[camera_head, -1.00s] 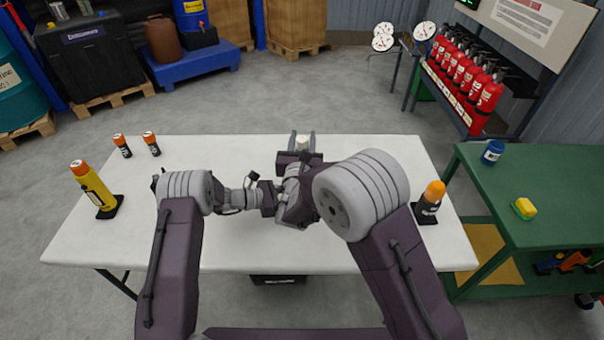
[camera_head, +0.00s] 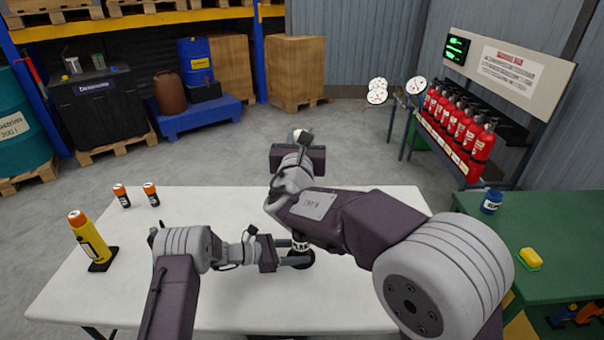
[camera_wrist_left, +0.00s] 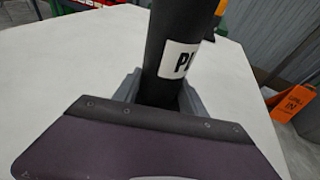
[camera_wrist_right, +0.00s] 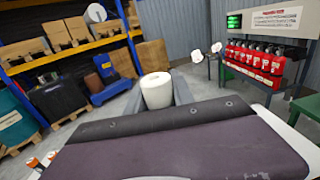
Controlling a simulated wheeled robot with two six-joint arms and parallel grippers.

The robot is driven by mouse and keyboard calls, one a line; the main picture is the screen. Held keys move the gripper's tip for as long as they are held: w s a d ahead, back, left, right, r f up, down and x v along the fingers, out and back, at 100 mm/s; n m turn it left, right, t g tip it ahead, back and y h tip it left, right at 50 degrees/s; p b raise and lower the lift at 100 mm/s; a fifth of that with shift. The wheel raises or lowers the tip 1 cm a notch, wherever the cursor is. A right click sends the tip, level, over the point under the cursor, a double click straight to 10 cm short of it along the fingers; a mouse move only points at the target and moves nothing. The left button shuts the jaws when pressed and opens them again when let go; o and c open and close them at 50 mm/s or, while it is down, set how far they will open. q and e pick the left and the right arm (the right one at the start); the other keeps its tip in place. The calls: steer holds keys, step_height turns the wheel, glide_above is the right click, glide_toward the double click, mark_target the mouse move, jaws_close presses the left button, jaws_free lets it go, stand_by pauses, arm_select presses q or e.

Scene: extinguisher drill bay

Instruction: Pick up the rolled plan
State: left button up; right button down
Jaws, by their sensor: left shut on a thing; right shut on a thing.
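The white roll (camera_head: 303,136), which looks like the rolled plan, is in my right gripper (camera_head: 298,150). In the right wrist view its pale round end (camera_wrist_right: 157,90) stands between the two fingers, which are shut on it. My left gripper (camera_head: 285,257) is shut on a black tube (camera_head: 300,247) with a white label, low over the table. In the left wrist view the black tube (camera_wrist_left: 178,50) rises between the fingers, and its label begins "PL". My right arm hides part of the space above the tube, and the roll's lower end is hidden.
The white table (camera_head: 190,300) holds a yellow canister (camera_head: 91,240) and two small orange-capped cylinders (camera_head: 150,194) at left. A green bench (camera_head: 560,230) at right carries a blue can (camera_head: 491,202) and a yellow block (camera_head: 529,260). Red extinguishers (camera_head: 460,125) stand behind.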

step_height(320, 180, up, 11)
steer(key=shift+f, duration=0.1)
arm_select(q)
steer(key=o, duration=1)
steer(key=shift+o, duration=0.2)
